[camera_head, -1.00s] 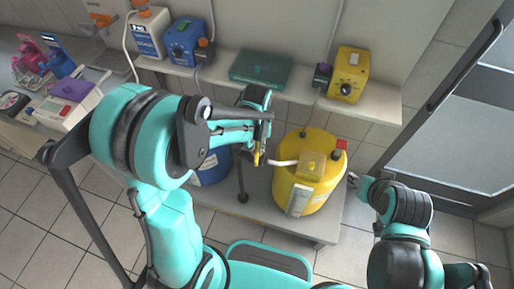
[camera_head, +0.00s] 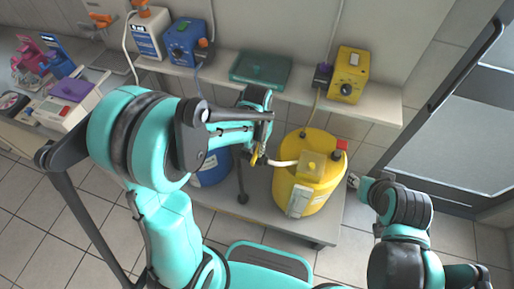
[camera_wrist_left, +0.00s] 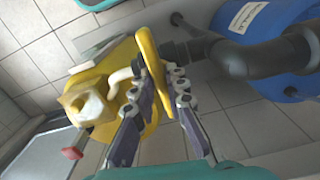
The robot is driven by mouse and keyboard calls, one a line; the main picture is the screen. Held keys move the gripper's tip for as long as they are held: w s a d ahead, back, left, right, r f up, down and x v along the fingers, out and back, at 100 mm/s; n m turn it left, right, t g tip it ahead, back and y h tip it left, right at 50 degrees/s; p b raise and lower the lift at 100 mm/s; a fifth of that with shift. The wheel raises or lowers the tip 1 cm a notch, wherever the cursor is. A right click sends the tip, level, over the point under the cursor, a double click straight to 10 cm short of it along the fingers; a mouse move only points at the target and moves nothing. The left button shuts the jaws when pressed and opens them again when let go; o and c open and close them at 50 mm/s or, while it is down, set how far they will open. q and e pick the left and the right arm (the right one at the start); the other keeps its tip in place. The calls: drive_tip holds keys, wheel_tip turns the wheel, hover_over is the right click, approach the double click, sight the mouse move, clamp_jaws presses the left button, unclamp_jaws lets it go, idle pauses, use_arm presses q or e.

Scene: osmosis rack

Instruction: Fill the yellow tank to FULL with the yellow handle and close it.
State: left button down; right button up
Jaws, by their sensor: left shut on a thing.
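The yellow tank (camera_head: 305,190) stands on the low grey platform, with a pale label on its front, a red piece on top and a translucent yellow box with a white pipe. My left gripper (camera_head: 257,148) is beside the tank's left side. In the left wrist view its fingers (camera_wrist_left: 160,92) are shut on the yellow handle (camera_wrist_left: 148,55), which sits on a dark pipe fitting. The tank (camera_wrist_left: 105,70) is left of the handle there. My right gripper (camera_head: 354,181) is right of the tank, small and partly hidden; its jaws are unclear. No fill level is readable.
A blue tank (camera_head: 212,170) stands left of the yellow one, partly behind my left arm. The shelf (camera_head: 385,104) above holds a yellow box (camera_head: 348,74), a blue box (camera_head: 187,42) and a green tray (camera_head: 262,70). The tiled floor in front is clear.

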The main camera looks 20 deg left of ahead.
use_arm(q)
drive_tip(key=c, duration=1.6)
unclamp_jaws()
wheel_tip(320, 180, up, 12)
drive_tip(key=n+t, duration=0.2)
drive_tip(key=t, duration=0.5)
approach(256, 150)
drive_tip(key=s+a+r, duration=0.1)
drive_tip(key=r, duration=0.1)
drive_tip(key=s+a+r, duration=0.2)
drive_tip(key=s+r, duration=0.1)
drive_tip(key=shift+s+a+r, duration=0.1)
drive_tip(key=shift+a+r, duration=0.2)
drive_tip(key=shift+a, duration=0.05)
